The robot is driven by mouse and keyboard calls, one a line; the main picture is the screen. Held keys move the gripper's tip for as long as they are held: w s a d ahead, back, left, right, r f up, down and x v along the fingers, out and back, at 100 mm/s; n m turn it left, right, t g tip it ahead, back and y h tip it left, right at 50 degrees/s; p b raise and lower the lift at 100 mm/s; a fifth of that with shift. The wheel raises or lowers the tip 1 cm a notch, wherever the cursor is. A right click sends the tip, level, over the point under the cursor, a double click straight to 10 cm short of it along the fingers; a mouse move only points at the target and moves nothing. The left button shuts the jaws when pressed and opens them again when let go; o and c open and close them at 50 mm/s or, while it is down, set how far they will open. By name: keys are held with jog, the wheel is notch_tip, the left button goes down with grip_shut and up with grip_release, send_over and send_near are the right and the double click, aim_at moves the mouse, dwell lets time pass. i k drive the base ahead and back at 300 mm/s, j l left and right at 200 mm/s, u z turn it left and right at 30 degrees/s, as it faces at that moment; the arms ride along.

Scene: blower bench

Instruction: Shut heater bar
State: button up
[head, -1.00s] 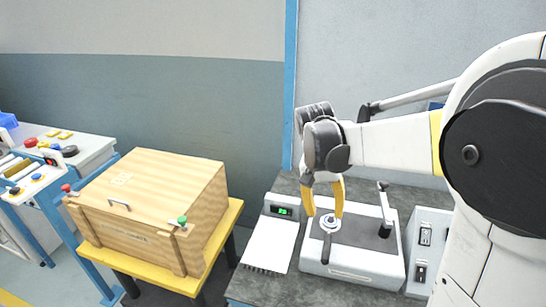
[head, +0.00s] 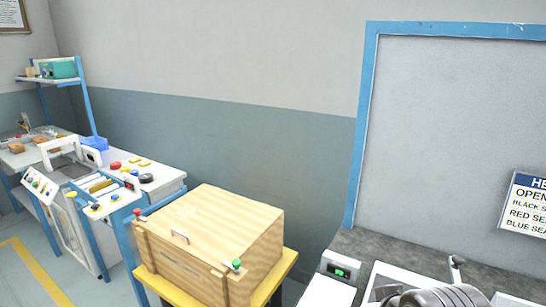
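A bench machine (head: 75,190) with coloured buttons stands at the left, with a white arched handle or bar (head: 60,142) raised over its top. I cannot tell for certain whether this is the heater bar. The grey rounded end of my arm, at my gripper (head: 430,296), shows at the bottom edge, lower right. Its fingers are below the frame, so their opening is hidden. Behind it is the white bench unit (head: 385,272) with a small upright lever (head: 456,264), mostly cut off.
A wooden crate (head: 205,235) with a green and a red knob sits on a yellow-topped stand in the middle. A green display (head: 341,272) is on the grey bench. A partly cropped sign (head: 525,203) hangs at right. A shelf (head: 50,78) stands at far left.

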aim_at(455, 260)
jog(key=l+z, duration=0.15)
jog(key=z, duration=0.25)
jog(key=l+z, duration=0.1)
jog(key=z, duration=0.25)
jog(key=i, duration=0.05)
